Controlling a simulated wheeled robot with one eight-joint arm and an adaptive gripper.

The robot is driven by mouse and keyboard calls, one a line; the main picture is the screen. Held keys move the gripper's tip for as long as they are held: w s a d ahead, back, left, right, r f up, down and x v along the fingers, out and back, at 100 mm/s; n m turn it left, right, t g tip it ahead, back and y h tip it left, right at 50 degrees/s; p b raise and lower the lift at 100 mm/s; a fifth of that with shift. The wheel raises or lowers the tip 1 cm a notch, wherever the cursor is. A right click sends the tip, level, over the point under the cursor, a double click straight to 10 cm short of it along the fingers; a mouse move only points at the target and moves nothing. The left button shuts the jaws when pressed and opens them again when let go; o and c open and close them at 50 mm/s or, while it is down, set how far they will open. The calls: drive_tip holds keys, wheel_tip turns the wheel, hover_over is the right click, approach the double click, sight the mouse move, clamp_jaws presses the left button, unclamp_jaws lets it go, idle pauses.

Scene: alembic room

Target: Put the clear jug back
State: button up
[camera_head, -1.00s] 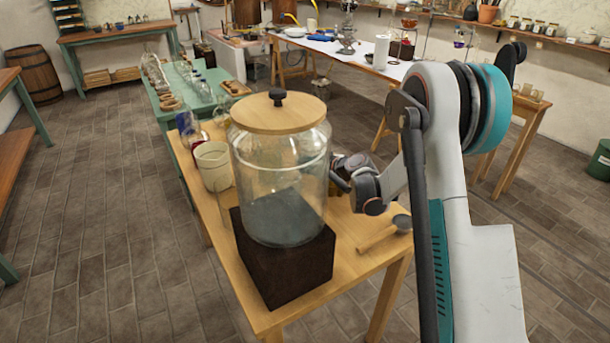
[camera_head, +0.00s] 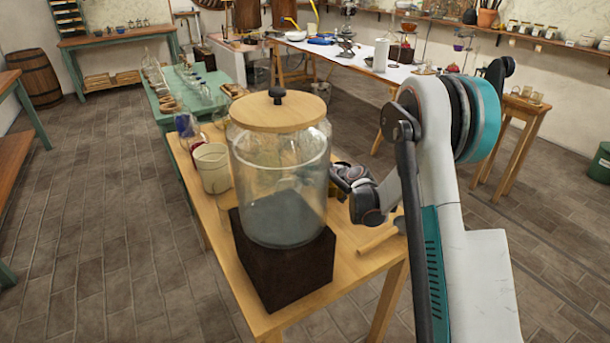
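A large clear glass jar (camera_head: 280,180) with a round wooden lid (camera_head: 277,111) and black knob stands upright on a dark block (camera_head: 283,268) on the near wooden table (camera_head: 350,277). I cannot tell whether this is the clear jug; no other clear jug shows plainly. Behind it on the left, partly hidden, is some clear glassware (camera_head: 222,117). My gripper (camera_head: 342,174) is low over the table, just right of and behind the jar. Its fingertips are partly hidden by the jar, so its opening and any hold cannot be told.
A cream pot (camera_head: 212,167) stands left of the jar, with a dark red and blue vessel (camera_head: 187,128) behind it. A wooden-handled tool (camera_head: 378,238) lies right of the jar. A green table (camera_head: 190,97) with glassware adjoins behind. Floor is clear at left.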

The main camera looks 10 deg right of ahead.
drive_tip(key=p+v, duration=0.4)
drive_tip(key=v, duration=0.8)
drive_tip(key=shift+r, duration=0.15)
wheel_tip(320, 180, up, 25)
drive_tip(key=s+d+m+t+h, duration=0.1)
drive_tip(key=m+t+h, duration=0.25)
drive_tip(key=t, duration=0.35)
drive_tip(key=s+d+r+m+h, duration=0.3)
drive_tip(key=s+r+h, duration=0.2)
drive_tip(key=s, duration=0.1)
drive_tip(key=s+f+m+g+h, duration=0.1)
drive_tip(key=s+f+g, duration=0.15)
drive_tip(key=s, duration=0.45)
drive_tip(key=s+f+m+g+h, duration=0.1)
drive_tip(key=s+f+g+h, duration=0.1)
drive_tip(key=s+g, duration=0.3)
drive_tip(key=s+a+f+n+g+y, duration=0.1)
drive_tip(key=s+a+f, duration=0.3)
drive_tip(key=s, duration=0.5)
drive_tip(key=s+a+f+n+g+y, duration=0.1)
drive_tip(key=s+a+f+g+y, duration=0.1)
drive_tip(key=s+f, duration=0.4)
drive_tip(key=s+a+y, duration=0.1)
drive_tip(key=s+a, duration=0.1)
drive_tip(key=shift+s+a+f+g+y, duration=0.15)
drive_tip(key=shift+s+a+g+y, duration=0.2)
drive_tip(key=shift+a, duration=0.05)
drive_tip(key=shift+n, duration=0.25)
